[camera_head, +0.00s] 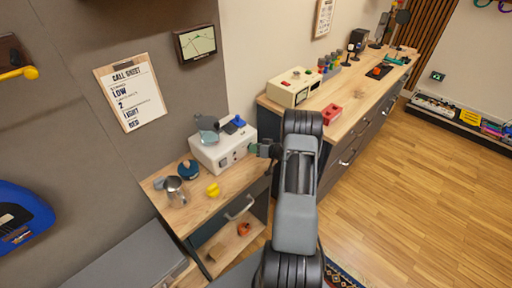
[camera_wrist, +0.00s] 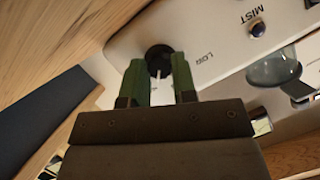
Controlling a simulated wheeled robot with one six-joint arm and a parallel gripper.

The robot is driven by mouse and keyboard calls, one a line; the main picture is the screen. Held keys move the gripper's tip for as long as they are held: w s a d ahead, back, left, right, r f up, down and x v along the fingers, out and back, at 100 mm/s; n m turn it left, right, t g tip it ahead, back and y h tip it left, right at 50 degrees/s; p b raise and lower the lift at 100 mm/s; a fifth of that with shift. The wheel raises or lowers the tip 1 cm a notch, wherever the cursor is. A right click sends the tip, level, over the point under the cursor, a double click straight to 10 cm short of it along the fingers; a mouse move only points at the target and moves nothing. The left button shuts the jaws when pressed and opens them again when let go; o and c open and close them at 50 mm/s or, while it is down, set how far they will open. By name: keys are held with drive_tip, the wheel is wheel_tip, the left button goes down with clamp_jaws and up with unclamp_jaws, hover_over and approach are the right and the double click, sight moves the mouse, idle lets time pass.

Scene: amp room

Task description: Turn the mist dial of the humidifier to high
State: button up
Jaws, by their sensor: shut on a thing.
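The humidifier (camera_head: 222,150) is a white box on the small wooden cabinet against the grey wall. My gripper (camera_head: 257,149) is at its right end. In the wrist view, the green fingers of my gripper (camera_wrist: 160,82) are shut on a black round dial (camera_wrist: 158,53) on the white panel. A pale pointer line shows on the dial between the fingers. The word "MIST" is farther right, above a small dark shiny knob (camera_wrist: 257,28). I cannot tell from the lettering which control is the mist dial.
A metal jug (camera_head: 175,190), a yellow object (camera_head: 213,189) and a dark blue pot (camera_head: 188,169) stand left on the cabinet top (camera_head: 205,207). A clipboard (camera_head: 131,96) hangs on the wall. A cream box (camera_head: 294,88) stands on the long counter behind. Wooden floor lies open at right.

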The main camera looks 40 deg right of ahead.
drive_tip(key=shift+d+m+y, duration=0.15)
drive_tip(key=shift+m+y, duration=0.55)
drive_tip(key=shift+m, duration=0.5)
drive_tip(key=o, duration=0.9)
drive_tip(key=b+v, duration=0.1)
drive_tip(key=v, duration=0.8)
drive_tip(key=b+v, duration=0.1)
drive_tip(key=v, duration=0.3)
drive_tip(key=shift+s+d+f+b, duration=0.2)
drive_tip(key=shift+s+b, duration=0.1)
drive_tip(key=shift+s, duration=0.1)
